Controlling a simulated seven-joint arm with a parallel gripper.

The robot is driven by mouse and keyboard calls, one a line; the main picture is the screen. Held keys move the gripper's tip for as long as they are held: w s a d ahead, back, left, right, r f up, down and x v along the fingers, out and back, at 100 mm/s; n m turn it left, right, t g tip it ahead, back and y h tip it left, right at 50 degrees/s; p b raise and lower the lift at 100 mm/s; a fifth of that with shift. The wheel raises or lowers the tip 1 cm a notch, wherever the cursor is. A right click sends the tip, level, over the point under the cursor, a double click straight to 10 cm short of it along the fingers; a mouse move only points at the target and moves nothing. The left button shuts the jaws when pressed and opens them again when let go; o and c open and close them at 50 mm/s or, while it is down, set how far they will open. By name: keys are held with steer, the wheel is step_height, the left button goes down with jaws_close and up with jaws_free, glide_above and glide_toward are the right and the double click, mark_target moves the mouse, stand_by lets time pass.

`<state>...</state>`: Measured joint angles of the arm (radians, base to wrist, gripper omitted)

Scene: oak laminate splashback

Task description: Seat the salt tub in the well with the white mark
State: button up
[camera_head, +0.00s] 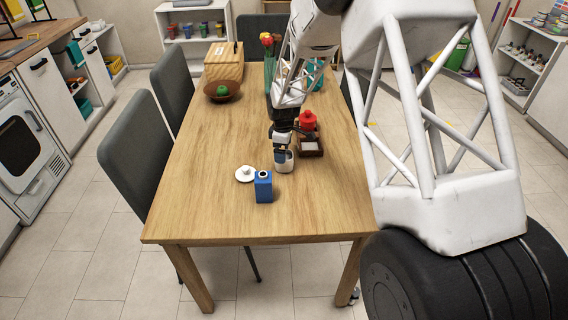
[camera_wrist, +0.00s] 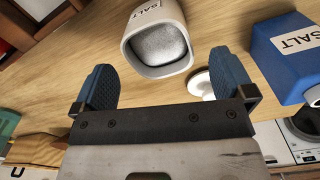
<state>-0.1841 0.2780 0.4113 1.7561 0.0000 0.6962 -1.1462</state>
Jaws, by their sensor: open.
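The salt tub (camera_head: 286,167) is a small white cup with a SALT label, standing on the table. In the wrist view the tub (camera_wrist: 158,22) is open-topped with white salt inside. My gripper (camera_head: 282,152) is open just above and behind it. In the wrist view my gripper (camera_wrist: 170,65) has its blue fingers spread either side of the tub, with visible gaps. A dark brown holder (camera_head: 322,152) stands right of the tub; its near well shows a whitish patch (camera_head: 310,147). A red container (camera_head: 307,121) sits in its far part. The holder shows partly in the wrist view (camera_wrist: 75,25).
A blue SALT box (camera_head: 263,188) stands in front of the tub. A white knobbed lid (camera_head: 244,174) lies to the left. A bowl (camera_head: 222,91) with a green item, a wooden box (camera_head: 223,62) and flowers (camera_head: 269,45) stand farther back.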

steer(key=shift+f, duration=2.2)
steer(key=c, duration=1.3)
steer(key=shift+o, duration=0.2)
steer(key=shift+r, duration=0.15)
steer(key=shift+r, duration=0.85)
steer(key=shift+s+r, duration=0.15)
steer(key=shift+r, duration=0.7)
steer(key=s+d, duration=0.1)
steer(key=s, duration=0.4)
steer(key=s+d+r, duration=0.1)
steer(key=s, duration=0.9)
steer(key=shift+s+d+r, duration=0.15)
steer(key=shift+s+d, duration=0.05)
steer(key=shift+d, duration=0.2)
